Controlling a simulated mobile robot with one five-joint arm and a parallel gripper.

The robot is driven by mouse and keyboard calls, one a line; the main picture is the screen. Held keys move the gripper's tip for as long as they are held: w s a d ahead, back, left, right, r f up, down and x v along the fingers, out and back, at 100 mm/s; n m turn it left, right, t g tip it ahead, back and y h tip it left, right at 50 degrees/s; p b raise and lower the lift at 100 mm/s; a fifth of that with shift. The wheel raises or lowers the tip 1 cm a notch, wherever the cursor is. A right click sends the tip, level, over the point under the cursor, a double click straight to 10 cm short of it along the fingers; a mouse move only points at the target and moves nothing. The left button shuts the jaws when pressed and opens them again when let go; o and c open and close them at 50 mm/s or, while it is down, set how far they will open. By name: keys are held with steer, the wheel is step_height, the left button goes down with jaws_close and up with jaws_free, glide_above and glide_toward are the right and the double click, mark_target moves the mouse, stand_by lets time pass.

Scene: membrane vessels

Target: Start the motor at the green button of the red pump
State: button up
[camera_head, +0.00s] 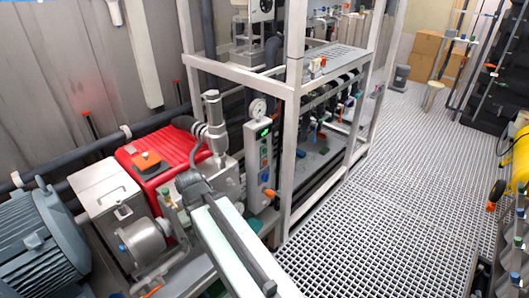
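The red pump (172,158) stands at the left on a frame, with an orange block on its top and grey metal parts in front. A narrow light-grey control panel (252,160) stands upright to its right. The panel carries a small lit green display (265,133), several small round buttons, among them green and blue ones, and an orange knob (270,193) low down. Which button is the pump's green start button I cannot tell for sure. My pale arm link (240,255) reaches up from the bottom to a dark joint in front of the pump. I cannot make out my gripper's fingers.
A blue-grey motor (40,245) fills the lower left. A white frame (290,120) with pipes and valves stands right of the panel. The grated floor (400,180) is open at centre right. Yellow equipment (518,165) is at the right edge; cardboard boxes (428,50) stand far back.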

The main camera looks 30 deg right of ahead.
steer(key=shift+c, duration=0.3)
jaws_close()
stand_by(1.6)
